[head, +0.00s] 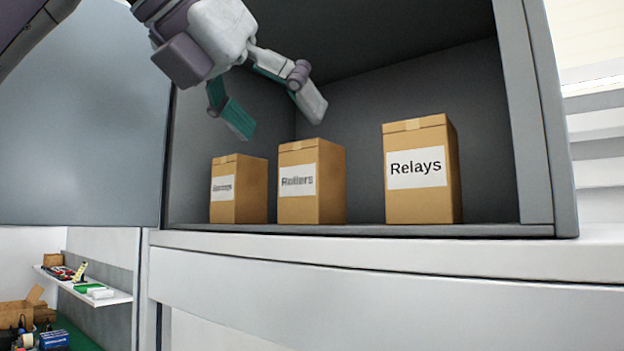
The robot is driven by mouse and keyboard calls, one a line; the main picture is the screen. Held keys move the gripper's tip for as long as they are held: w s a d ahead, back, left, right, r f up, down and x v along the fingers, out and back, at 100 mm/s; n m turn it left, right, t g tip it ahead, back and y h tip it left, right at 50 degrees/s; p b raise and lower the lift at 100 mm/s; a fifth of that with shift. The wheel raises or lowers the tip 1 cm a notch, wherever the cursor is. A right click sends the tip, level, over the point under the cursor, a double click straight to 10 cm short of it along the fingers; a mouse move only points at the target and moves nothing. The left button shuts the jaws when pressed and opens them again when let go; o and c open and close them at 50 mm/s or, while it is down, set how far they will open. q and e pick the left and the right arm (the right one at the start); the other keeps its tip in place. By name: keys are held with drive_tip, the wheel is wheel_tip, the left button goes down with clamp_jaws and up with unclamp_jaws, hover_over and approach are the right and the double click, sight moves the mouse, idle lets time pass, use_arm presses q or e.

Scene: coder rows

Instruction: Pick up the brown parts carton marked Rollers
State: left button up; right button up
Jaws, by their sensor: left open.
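The brown carton marked Rollers (312,195) stands upright in the grey cabinet, in the middle of a row of three. Its label is slightly blurred but readable. My left gripper (283,122) is open and empty, above and in front of the cartons. Its two fingers point down to the right, one above the left carton and one just above the Rollers carton's top. It appears apart from the cartons. My right gripper is out of view.
A carton marked Relays (421,192) stands to the right, with a clear gap. A smaller-looking carton (239,205) with an unreadable label stands close on the left. The cabinet's right side wall (540,120) and open door (80,130) bound the space.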

sight(298, 142)
use_arm(q)
drive_tip(key=x, duration=0.4)
drive_tip(key=p+x, duration=0.2)
drive_tip(key=shift+w+d+r, duration=0.1)
drive_tip(key=shift+w+d, duration=0.15)
drive_tip(key=shift+w, duration=0.1)
drive_tip(key=shift+p+x, duration=0.5)
drive_tip(key=shift+x, duration=0.5)
drive_tip(key=shift+w+d+f, duration=0.1)
drive_tip(key=shift+d+f, duration=0.15)
drive_tip(key=shift+d, duration=0.05)
drive_tip(key=shift+w+f, duration=0.15)
drive_tip(key=shift+w, duration=0.05)
drive_tip(key=shift+s, duration=0.2)
drive_tip(key=c, duration=1.2)
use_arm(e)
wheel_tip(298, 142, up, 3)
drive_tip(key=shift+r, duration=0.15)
